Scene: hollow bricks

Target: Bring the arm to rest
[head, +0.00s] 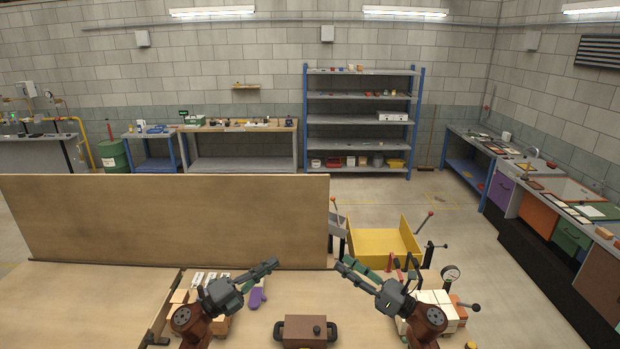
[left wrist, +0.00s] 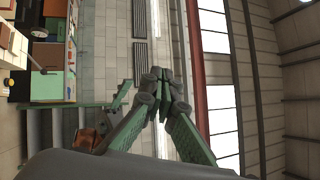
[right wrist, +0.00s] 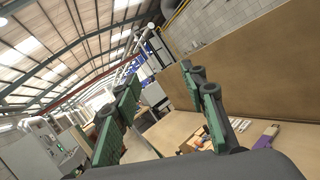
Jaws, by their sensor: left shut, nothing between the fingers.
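My left gripper (head: 274,265) is raised over the work table in the head view, pointing right. In the left wrist view its green fingers (left wrist: 165,85) meet at the tips with nothing between them. My right gripper (head: 344,265) is also raised, pointing left toward the left one with a gap between them. In the right wrist view its fingers (right wrist: 160,85) stand wide apart and empty. The other arm's parts show beside the fingers in the left wrist view.
A wooden panel (head: 165,220) stands behind the table. A brown box with dark handles (head: 305,328) sits front centre. A purple object (head: 257,298) lies by my left gripper. White blocks (head: 432,302), a gauge (head: 451,274) and a yellow bin (head: 383,243) are at right.

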